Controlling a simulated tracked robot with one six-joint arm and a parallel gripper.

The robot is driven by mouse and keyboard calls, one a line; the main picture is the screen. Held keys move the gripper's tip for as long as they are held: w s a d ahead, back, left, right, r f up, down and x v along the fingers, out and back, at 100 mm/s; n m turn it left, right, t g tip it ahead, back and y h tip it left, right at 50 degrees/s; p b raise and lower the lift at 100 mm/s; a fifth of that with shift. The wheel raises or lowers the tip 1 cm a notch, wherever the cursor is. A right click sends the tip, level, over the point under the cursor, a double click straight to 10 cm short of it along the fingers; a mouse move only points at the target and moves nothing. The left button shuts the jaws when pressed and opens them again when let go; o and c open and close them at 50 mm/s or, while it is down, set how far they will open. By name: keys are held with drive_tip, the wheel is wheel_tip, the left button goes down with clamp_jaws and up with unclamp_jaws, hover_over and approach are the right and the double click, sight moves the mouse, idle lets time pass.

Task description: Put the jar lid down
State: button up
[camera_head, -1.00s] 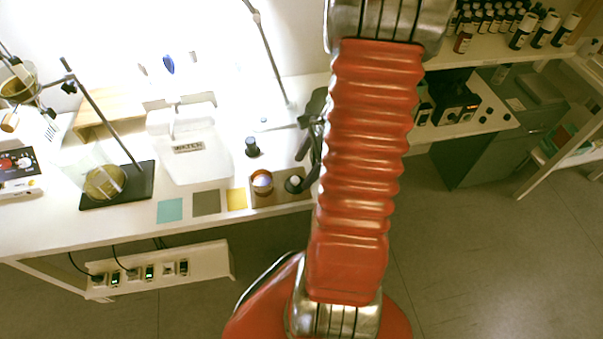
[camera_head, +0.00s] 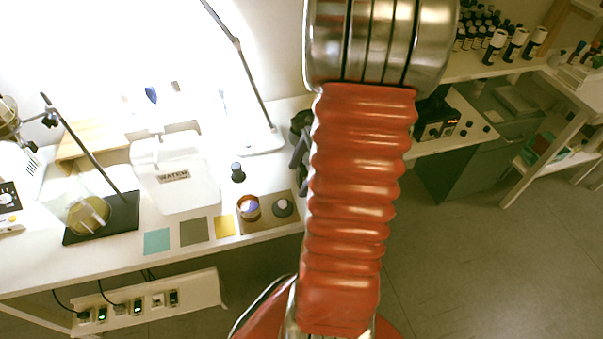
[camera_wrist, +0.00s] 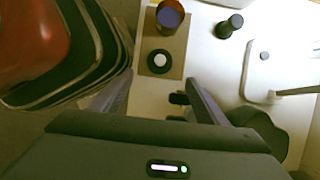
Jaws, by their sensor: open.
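The jar lid (camera_head: 283,207) is a dark round disc with a pale centre. It lies on the brown mat (camera_head: 268,226) near the bench's front edge, right of the open-topped amber jar (camera_head: 249,207). In the wrist view, the lid (camera_wrist: 160,61) lies on the mat below the jar (camera_wrist: 169,15), just beyond my fingertips. My gripper (camera_wrist: 160,80) is open, with its fingers wide apart and nothing held between them. In the head view my gripper (camera_head: 300,150) is partly hidden behind my arm, apart from the lid.
A small black-capped bottle (camera_head: 238,172) stands behind the mat. Teal, grey and yellow squares (camera_head: 194,231) lie to its left. A white water container (camera_head: 178,178) and a stand with a tilted rod (camera_head: 102,218) are farther left. A lamp base (camera_head: 255,143) stands behind.

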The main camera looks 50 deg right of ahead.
idle(0.3)
drive_tip(key=w+a+r+n+h, duration=0.2)
drive_tip(key=w+a+r+n, duration=0.2)
drive_tip(key=a+r+n, duration=0.85)
drive_tip(key=s+a+r+n+t, duration=0.1)
drive_tip(key=s+a+r+n, duration=0.1)
drive_tip(key=a+n, duration=0.4)
drive_tip(key=s+a+r+n+t+h, duration=0.1)
drive_tip(key=s+a+r+n+t, duration=0.1)
drive_tip(key=a+r+n, duration=0.3)
drive_tip(key=a+n, duration=0.1)
drive_tip(key=a, duration=0.3)
drive_tip(key=shift+s+a+r+h, duration=0.2)
drive_tip(key=shift+s+r+h, duration=0.1)
drive_tip(key=shift+s, duration=0.1)
